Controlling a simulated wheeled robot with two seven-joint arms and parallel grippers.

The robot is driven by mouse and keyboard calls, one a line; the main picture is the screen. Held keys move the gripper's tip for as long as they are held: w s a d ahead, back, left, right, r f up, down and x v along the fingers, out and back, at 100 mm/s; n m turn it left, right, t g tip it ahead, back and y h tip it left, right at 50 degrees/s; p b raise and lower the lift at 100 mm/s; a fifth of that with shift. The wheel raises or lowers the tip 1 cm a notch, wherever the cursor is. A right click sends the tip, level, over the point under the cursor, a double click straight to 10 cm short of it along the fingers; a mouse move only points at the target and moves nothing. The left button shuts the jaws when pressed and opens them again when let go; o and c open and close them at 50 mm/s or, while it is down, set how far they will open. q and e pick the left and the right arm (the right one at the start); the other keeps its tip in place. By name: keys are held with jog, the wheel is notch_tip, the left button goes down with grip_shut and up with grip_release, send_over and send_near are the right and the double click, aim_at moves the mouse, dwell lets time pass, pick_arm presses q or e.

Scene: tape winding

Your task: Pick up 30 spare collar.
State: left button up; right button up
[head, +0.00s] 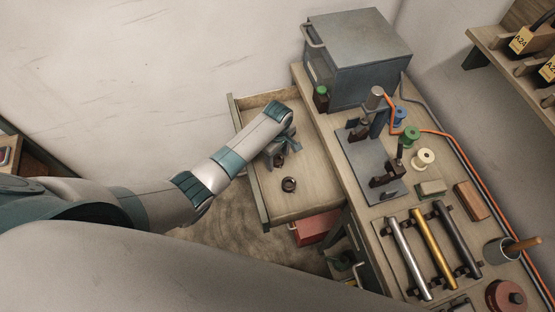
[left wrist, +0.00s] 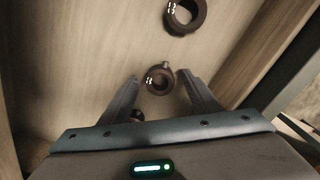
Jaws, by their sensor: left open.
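Several dark brown ring collars lie in the open wooden drawer (head: 305,207). One collar (head: 289,185) lies nearer the drawer's middle and shows at the top of the left wrist view (left wrist: 170,17). A second, smaller-looking collar (left wrist: 150,82) lies between the fingertips as seen in the left wrist view; in the head view it is close beside the gripper (head: 279,162). A third (left wrist: 137,115) is partly hidden by the left finger. No size marks can be read. My left gripper (head: 283,149) is open and empty above the drawer, pointing down. My right gripper is out of view.
The drawer's walls stand close around the gripper. The workbench to the right holds a grey metal cabinet (head: 358,62), a clamp fixture (head: 372,168), thread spools (head: 423,158) and several rods (head: 432,248).

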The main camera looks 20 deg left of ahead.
aim_at(278, 159)
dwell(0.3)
pick_arm(q)
jog(key=c, duration=1.2)
jog(key=shift+r, duration=0.1)
jog(key=shift+r, duration=0.75)
notch_tip(278, 159, up, 2)
jog(key=shift+r+b, duration=0.15)
jog(key=shift+b, duration=0.45)
jog(key=s+d+r, duration=0.2)
jog(key=s, duration=0.1)
jog(key=s+d+r+b, duration=0.1)
jog(key=s+r, duration=0.1)
jog(key=s, duration=0.1)
jog(key=s+d+r, duration=0.2)
jog(key=s+r, duration=0.1)
jog(key=s, duration=0.1)
jog(key=shift+s+d+b, duration=0.1)
jog(key=shift+d+b, duration=0.2)
